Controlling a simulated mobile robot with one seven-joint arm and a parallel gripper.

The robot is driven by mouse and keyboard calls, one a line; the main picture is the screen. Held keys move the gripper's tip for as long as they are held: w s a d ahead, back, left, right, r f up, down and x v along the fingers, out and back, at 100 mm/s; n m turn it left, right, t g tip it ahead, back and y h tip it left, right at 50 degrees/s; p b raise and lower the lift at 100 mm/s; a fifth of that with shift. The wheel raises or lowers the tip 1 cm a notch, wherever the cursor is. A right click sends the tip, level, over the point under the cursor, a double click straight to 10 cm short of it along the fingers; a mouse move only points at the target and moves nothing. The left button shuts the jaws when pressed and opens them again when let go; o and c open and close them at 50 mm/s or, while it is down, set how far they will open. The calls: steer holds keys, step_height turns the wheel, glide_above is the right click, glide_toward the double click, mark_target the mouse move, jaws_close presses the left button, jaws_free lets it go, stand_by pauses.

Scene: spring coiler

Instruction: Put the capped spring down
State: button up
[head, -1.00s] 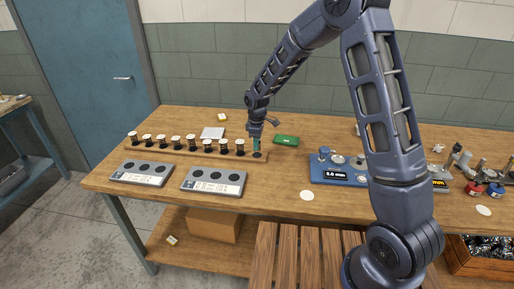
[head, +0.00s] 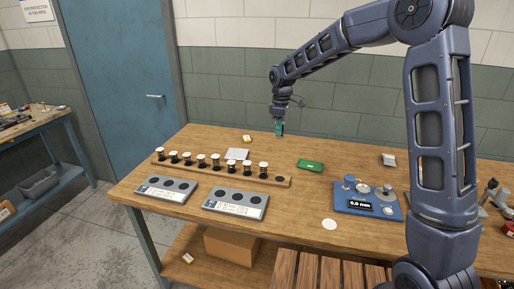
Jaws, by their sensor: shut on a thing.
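My gripper (head: 279,127) is held in the air above the back of the bench, behind the wooden rack (head: 221,174). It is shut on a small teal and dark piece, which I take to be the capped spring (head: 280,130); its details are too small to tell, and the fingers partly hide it. The rack holds a row of white-topped black pieces (head: 201,159). A dark round spot at its right end (head: 281,178) has no piece standing on it.
Two grey blocks with dark round holes (head: 166,188), (head: 236,202) lie in front of the rack. A green box (head: 310,165), a pale plate (head: 237,154), a yellow item (head: 246,139) and a blue gauge with a display (head: 368,201) are on the bench. Bare wood lies around the green box.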

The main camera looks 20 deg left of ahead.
steer(key=w+a+r, duration=0.1)
steer(key=w+a, duration=0.8)
steer(key=a, duration=0.1)
glide_above(244, 152)
steer(key=f, duration=2)
steer(key=shift+w+f, duration=0.2)
steer(key=shift+f, duration=0.2)
steer(key=shift+f, duration=0.15)
steer(key=o, duration=1)
steer(key=shift+c, duration=0.2)
step_height(244, 152, up, 12)
steer(key=shift+r, duration=0.2)
steer(key=shift+d, duration=0.1)
